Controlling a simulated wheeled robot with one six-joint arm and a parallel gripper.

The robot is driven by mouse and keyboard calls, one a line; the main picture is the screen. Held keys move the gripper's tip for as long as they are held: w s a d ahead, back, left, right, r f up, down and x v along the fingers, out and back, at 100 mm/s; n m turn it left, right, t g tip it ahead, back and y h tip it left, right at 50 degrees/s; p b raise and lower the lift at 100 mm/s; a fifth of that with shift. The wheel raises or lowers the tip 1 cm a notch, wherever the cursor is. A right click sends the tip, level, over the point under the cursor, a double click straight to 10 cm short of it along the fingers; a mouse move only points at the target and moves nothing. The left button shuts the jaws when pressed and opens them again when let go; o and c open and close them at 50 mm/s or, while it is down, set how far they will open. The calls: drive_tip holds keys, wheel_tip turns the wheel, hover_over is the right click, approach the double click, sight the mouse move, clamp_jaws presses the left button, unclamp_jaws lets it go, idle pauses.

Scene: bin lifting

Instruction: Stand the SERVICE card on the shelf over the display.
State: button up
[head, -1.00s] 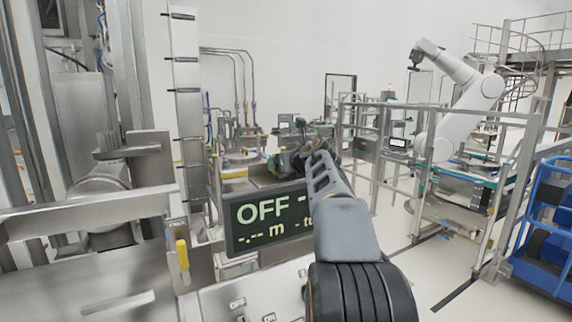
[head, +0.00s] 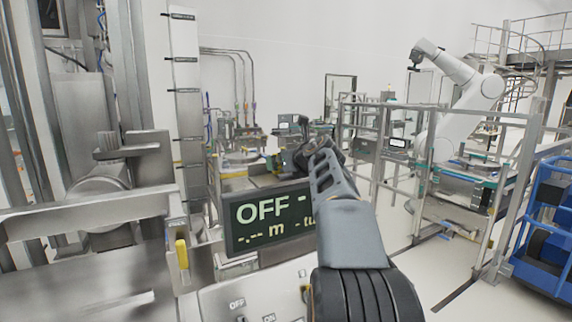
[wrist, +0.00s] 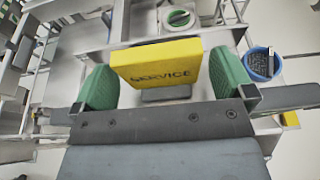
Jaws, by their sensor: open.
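The yellow SERVICE card (wrist: 157,63) shows in the wrist view between the two green fingertips of my gripper (wrist: 163,80). Its lettering faces the wrist camera. My gripper is open, with one finger at each side of the card; whether either touches it is hard to tell. What bears the card's lower edge is hidden. In the head view the dark display (head: 268,218) reads OFF, and my arm covers its right end. My gripper (head: 318,150) is above and beyond the display there. The card and the shelf cannot be made out clearly in the head view.
A control panel (head: 230,298) with OFF and ON labels lies below the display. A yellow handle (head: 182,254) is to its left. A steel column (head: 187,100) stands at left. Railings and a white robot arm (head: 465,115) are farther back. A blue cup-like thing (wrist: 262,64) shows right of my gripper.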

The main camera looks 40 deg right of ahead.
drive_tip(key=b+v, duration=0.2)
drive_tip(key=v, duration=0.9)
drive_tip(key=w+a+r+m+t, duration=0.2)
drive_tip(key=w+a+m+t, duration=0.15)
drive_tip(key=a+m, duration=0.2)
drive_tip(key=s+a+f+m+g, duration=0.4)
drive_tip(key=f+m, duration=0.5)
drive_tip(key=f, duration=0.3)
drive_tip(key=s+a+f+m+g+y, duration=0.1)
drive_tip(key=s+a+f+m+g, duration=0.4)
drive_tip(key=f, duration=0.7)
drive_tip(key=s+a+f+m+g+y, duration=0.1)
drive_tip(key=s+a+f+m+g, duration=0.3)
drive_tip(key=s+a+f+m, duration=0.4)
wheel_tip(320, 180, down, 4)
drive_tip(key=a+m, duration=0.2)
drive_tip(key=m, duration=0.5)
drive_tip(key=shift+a, duration=0.3)
drive_tip(key=shift+c, duration=0.3)
